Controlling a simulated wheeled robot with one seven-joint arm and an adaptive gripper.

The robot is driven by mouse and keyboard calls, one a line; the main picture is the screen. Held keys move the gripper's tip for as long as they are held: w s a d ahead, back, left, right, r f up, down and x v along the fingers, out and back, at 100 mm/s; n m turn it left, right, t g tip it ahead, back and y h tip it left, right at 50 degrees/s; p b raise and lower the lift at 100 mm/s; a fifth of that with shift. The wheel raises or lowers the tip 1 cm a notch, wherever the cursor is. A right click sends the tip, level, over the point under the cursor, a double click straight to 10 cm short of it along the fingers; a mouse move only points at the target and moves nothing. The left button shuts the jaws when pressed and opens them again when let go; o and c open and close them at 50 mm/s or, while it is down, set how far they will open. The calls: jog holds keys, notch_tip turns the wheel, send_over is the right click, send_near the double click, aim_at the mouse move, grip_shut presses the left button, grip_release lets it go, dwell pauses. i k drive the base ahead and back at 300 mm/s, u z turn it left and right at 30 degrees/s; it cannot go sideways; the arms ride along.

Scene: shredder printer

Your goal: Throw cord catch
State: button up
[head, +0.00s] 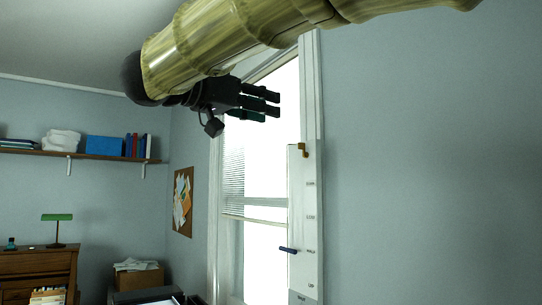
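A tall white panel (308,226) with small labels stands along the right side of the window. A small brass-coloured hook-shaped piece (304,149) sits at its top; it may be the cord catch, but I cannot tell. A dark blue handle (288,250) sticks out to the left lower on the panel. No cord can be made out clearly. My black gripper (274,105) is up and left of the brass piece in the picture, in front of the window. Its fingers point right, extended with gaps between them, and hold nothing visible.
The bright window (262,180) has a partly lowered blind. A shelf (80,155) with books and a blue box is on the left wall. A wooden desk (38,264) with a green lamp (57,218) and a cardboard box (138,278) stand below. The right wall is bare.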

aim_at(300, 146)
jog(key=u, duration=0.3)
jog(key=i, duration=1.25)
jog(key=z, duration=0.5)
